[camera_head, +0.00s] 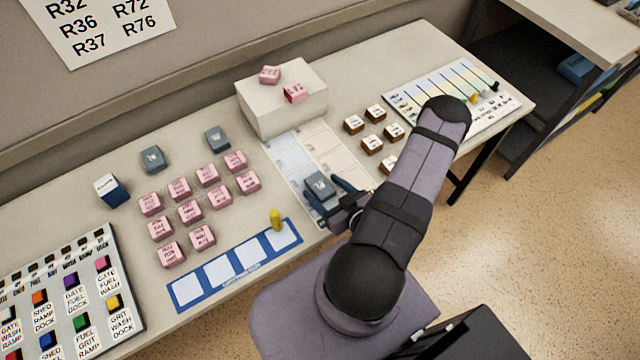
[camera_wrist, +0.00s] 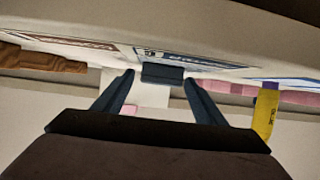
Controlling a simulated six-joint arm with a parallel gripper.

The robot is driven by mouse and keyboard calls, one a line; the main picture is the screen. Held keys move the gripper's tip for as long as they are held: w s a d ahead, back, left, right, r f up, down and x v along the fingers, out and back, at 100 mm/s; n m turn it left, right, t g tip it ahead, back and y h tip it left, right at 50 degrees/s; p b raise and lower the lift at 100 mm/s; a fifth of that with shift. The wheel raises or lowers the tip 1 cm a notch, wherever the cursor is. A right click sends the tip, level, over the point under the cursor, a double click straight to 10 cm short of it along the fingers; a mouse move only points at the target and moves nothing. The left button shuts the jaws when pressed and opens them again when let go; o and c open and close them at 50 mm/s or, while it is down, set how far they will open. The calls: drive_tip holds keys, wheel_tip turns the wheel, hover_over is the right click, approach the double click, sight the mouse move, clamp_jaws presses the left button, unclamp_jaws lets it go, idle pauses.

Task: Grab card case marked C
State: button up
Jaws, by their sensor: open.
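Three small grey-blue cases are on the table in the head view. One case (camera_head: 320,186) sits on the printed sheet (camera_head: 290,165), near my gripper; the others, a left case (camera_head: 153,159) and a right case (camera_head: 217,139), stand behind the pink blocks. Their letters are too small to read, so I cannot tell which is marked C. My gripper (camera_head: 326,193) is open, with its fingers beside the case on the sheet. In the wrist view that dark case (camera_wrist: 162,74) shows between and beyond the fingertips of my gripper (camera_wrist: 160,77). No grip on it shows.
Several pink blocks (camera_head: 190,212) stand left of the sheet. A blue strip (camera_head: 187,291) with a yellow peg (camera_head: 275,219) lies in front. A white box (camera_head: 282,98) bears two pink blocks. Brown-sided blocks (camera_head: 372,144) stand right, near my arm.

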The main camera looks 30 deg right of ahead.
sight(324, 189)
drive_tip(key=shift+w+f, duration=0.15)
drive_tip(key=shift+w, duration=0.1)
drive_tip(key=c, duration=1.1)
drive_tip(key=shift+c, duration=0.2)
drive_tip(key=shift+r, duration=0.2)
wheel_tip(324, 189, up, 8)
drive_tip(key=shift+r, duration=0.1)
drive_tip(key=shift+r+p, duration=0.75)
